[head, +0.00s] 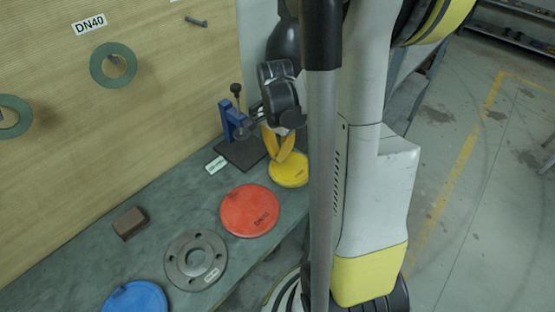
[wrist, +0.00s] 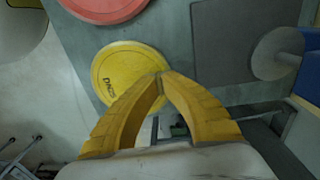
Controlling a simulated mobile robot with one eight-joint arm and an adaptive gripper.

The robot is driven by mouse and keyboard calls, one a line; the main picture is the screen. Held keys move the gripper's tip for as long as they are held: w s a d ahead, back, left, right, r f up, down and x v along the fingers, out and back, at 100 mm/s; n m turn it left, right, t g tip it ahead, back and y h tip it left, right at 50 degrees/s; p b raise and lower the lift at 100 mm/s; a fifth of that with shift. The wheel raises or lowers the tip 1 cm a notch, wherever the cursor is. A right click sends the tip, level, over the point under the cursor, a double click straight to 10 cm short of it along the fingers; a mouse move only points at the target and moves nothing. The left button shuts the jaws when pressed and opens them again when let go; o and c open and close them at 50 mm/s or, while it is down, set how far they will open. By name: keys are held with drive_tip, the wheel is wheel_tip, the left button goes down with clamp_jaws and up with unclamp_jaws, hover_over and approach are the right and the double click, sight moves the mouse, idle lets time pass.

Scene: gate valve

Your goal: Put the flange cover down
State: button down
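A round yellow flange cover (head: 289,171) lies flat, face up, near the bench's front edge. It also shows in the wrist view (wrist: 118,72), with dark lettering on its face. My gripper (head: 280,160) points down at the cover's far left side in the head view. In the wrist view its two yellow fingers (wrist: 160,76) come together at the tips, over the right rim of the cover. I see nothing between the fingertips. Whether they touch the cover is unclear.
A red disc (head: 250,211), a grey holed flange (head: 196,261), a blue disc (head: 136,297) and a brown block (head: 130,223) lie along the bench (head: 165,212). A blue vise-like fixture (head: 231,119) stands behind my gripper on a dark plate (head: 240,153).

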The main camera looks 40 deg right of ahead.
drive_tip(key=shift+f, duration=0.9)
drive_tip(key=shift+f+b, duration=0.1)
drive_tip(key=shift+b, duration=0.2)
drive_tip(key=c, duration=1.6)
unclamp_jaws()
wheel_tip(320, 180, up, 12)
drive_tip(key=p, duration=0.5)
drive_tip(key=s+a+r+n+t, duration=0.1)
drive_tip(key=a+r+n+t, duration=0.1)
drive_tip(key=a+n, duration=0.3)
drive_tip(key=s+a+r+n+t, duration=0.1)
drive_tip(key=a+r+n+t, duration=0.2)
drive_tip(key=a+n, duration=0.3)
drive_tip(key=s+a+r+n+t, duration=0.1)
drive_tip(key=a+r+n+t, duration=0.1)
drive_tip(key=a+n, duration=0.4)
drive_tip(key=shift+s+a+r+t, duration=0.15)
drive_tip(key=shift+a+r, duration=0.15)
drive_tip(key=shift+a, duration=0.4)
drive_tip(key=shift+s+a+r+t, duration=0.1)
drive_tip(key=shift+a+r, duration=0.15)
drive_tip(key=shift+a, duration=0.5)
drive_tip(key=shift+s+a+r+t, duration=0.15)
drive_tip(key=shift+a+r, duration=0.15)
drive_tip(key=shift+a, duration=0.4)
